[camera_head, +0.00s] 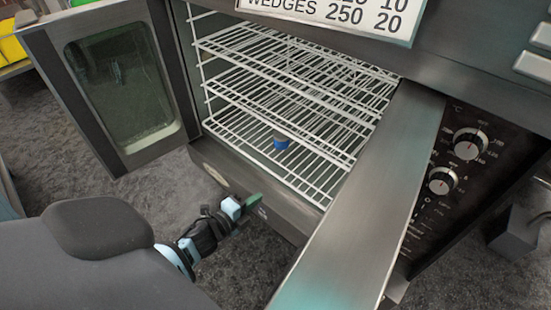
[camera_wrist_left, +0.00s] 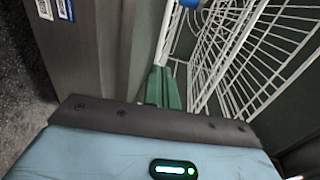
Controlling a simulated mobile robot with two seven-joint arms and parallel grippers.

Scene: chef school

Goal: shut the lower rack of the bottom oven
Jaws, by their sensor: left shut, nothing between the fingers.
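The oven (camera_head: 225,170) stands open, with white wire racks inside. The lower rack (camera_head: 310,181) is the lowest one in the head view, and its front edge lies near the oven's front opening. I cannot tell exactly how far it sticks out. My left gripper (camera_head: 254,201) is shut and empty, with green fingertips just in front of the oven's lower front edge. In the left wrist view the shut green fingers (camera_wrist_left: 163,90) point toward white rack wires (camera_wrist_left: 240,50); contact cannot be told. My right gripper is not in view.
The glass-windowed oven door (camera_head: 120,85) is swung open at the left. A small blue object (camera_head: 281,143) shows at the lower rack. A steel panel (camera_head: 365,205) and control knobs (camera_head: 470,144) are at the right. Grey floor (camera_head: 100,185) lies below the door.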

